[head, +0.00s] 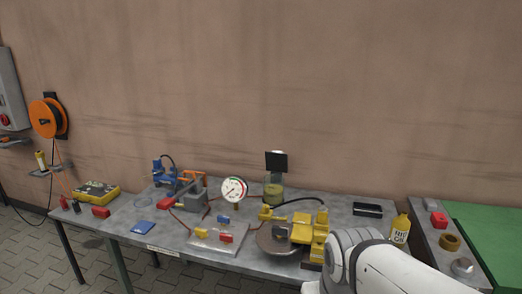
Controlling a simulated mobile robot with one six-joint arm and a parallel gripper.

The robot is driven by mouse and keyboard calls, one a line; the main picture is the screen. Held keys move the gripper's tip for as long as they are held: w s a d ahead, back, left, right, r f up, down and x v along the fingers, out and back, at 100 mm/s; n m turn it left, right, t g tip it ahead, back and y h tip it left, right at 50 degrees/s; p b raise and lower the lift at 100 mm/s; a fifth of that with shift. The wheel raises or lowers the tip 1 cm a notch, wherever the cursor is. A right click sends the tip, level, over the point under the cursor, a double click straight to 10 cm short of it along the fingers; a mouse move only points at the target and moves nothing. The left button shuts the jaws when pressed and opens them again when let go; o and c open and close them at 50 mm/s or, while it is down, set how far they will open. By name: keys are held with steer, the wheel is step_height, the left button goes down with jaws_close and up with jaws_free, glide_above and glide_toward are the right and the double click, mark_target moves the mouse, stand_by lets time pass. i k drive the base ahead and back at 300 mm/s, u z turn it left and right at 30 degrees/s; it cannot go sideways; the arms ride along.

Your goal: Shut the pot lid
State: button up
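The pot (274,191) is a small yellow-green vessel on the back middle of the grey table. A dark square plate (276,162), which looks like its lid, stands upright above it with a small white patch at its top. The lid appears raised and open. I cannot make out my gripper in this view.
A round gauge (234,189) stands just left of the pot. A yellow caliper-like device (303,232) and a grey disc (277,241) sit in front. A dark cable curves right of the pot. A black tray (367,210) and yellow bottle (400,229) stand farther right.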

mark_target(276, 161)
steer(key=i, duration=1.25)
steer(key=z, duration=0.05)
